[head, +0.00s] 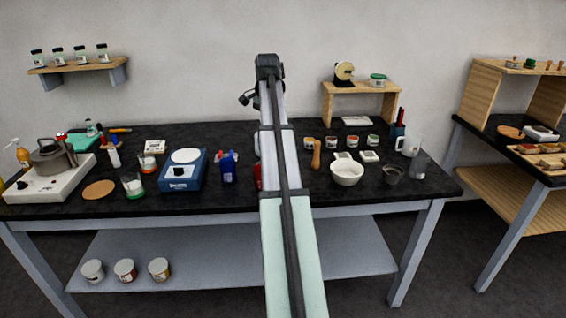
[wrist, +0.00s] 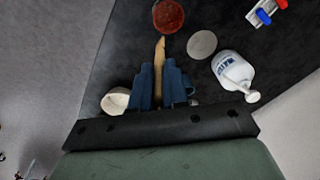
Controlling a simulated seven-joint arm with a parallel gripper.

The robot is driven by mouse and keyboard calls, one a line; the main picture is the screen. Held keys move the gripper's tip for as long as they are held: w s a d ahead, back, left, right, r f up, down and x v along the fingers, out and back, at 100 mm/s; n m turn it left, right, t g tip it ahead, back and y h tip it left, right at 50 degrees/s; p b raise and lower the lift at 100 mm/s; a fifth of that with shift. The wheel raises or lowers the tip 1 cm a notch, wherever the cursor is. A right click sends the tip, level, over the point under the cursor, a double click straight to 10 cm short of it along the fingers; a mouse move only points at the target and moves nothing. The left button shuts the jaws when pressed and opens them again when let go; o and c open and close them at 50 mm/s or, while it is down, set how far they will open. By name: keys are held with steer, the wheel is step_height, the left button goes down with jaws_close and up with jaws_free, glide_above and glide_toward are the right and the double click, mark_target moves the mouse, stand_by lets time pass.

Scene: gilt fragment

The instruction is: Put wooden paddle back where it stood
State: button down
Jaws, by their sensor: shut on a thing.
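In the wrist view the blue fingers of my gripper (wrist: 159,88) are shut on the wooden paddle (wrist: 159,55), a slim pale wooden piece. Its narrow end points toward a round container with red contents (wrist: 168,16). Whether the paddle touches anything below cannot be told. In the head view my arm stands across the middle of the bench, and I cannot make out the gripper or the paddle there.
In the wrist view a grey disc (wrist: 201,45), a white bottle (wrist: 233,70) and a white cup (wrist: 115,100) surround the paddle. In the head view the black bench (head: 225,204) holds a blue balance (head: 183,177) left of my arm and a white bowl (head: 346,174) to its right.

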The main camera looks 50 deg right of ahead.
steer(key=w+d+f, duration=0.2)
steer(key=w+d, duration=0.1)
steer(key=d, duration=0.8)
steer(key=w+d+f, duration=0.1)
steer(key=w+d, duration=0.2)
steer(key=d, duration=0.7)
step_height(320, 180, down, 9)
steer(key=shift+s+f+g+y, duration=0.2)
steer(key=shift+g+y, duration=0.1)
steer(key=shift+y, duration=0.1)
steer(key=shift+f, duration=0.15)
steer(key=c, duration=1.1)
jaws_free()
steer(key=shift+c, duration=0.2)
step_height(320, 180, up, 12)
steer(key=shift+w, duration=0.1)
